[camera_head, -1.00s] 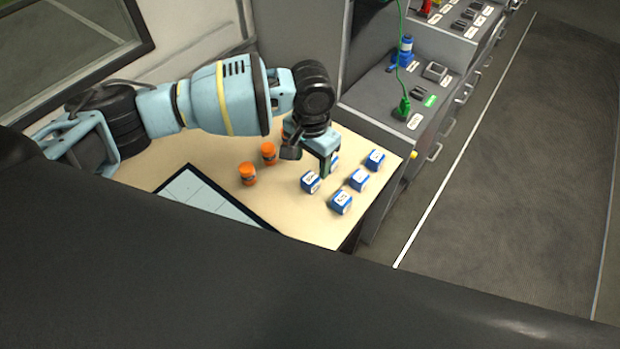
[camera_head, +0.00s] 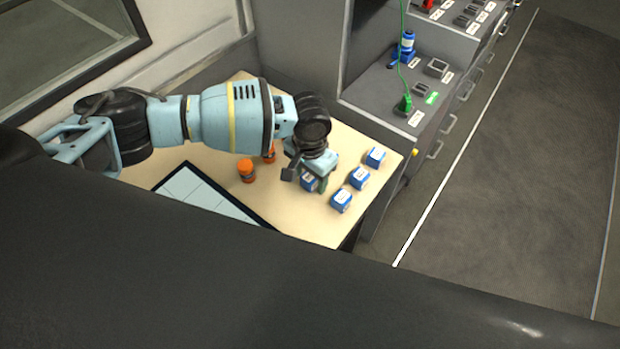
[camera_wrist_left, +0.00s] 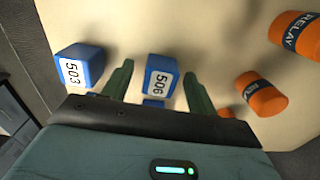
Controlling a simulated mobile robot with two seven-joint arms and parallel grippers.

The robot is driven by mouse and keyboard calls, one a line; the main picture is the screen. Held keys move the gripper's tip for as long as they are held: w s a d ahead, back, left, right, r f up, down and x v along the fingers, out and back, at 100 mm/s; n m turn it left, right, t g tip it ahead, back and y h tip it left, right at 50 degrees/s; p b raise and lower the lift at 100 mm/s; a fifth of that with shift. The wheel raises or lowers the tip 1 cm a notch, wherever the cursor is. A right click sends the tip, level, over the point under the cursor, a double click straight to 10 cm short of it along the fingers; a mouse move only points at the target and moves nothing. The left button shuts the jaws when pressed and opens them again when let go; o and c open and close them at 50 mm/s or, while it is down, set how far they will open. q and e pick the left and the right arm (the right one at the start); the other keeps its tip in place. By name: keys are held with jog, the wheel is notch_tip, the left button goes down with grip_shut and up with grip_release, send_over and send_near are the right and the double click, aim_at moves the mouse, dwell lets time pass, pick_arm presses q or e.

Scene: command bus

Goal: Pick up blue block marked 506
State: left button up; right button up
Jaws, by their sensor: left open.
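The blue block marked 506 (camera_wrist_left: 161,76) shows in the left wrist view, between the two green fingers of my open left gripper (camera_wrist_left: 158,69). I cannot tell whether the fingers touch it. In the head view my left gripper (camera_head: 315,186) points down over the table, with a partly hidden blue block (camera_head: 308,182) at its fingers. The blue block marked 503 (camera_wrist_left: 80,66) stands left of the fingers in the wrist view. My right gripper is not in view.
Three other blue blocks (camera_head: 359,178) stand right of the gripper on the cream table (camera_head: 305,225). A dark-framed panel (camera_head: 210,193) lies in front. A grey console (camera_head: 395,95) adjoins the table.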

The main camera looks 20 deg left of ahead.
aim_at(310, 176)
pick_arm(q)
jog(key=c, duration=1.1)
jog(key=shift+o, duration=0.2)
notch_tip(310, 176, up, 10)
jog(key=shift+r+p, duration=0.1)
jog(key=shift+p, duration=0.35)
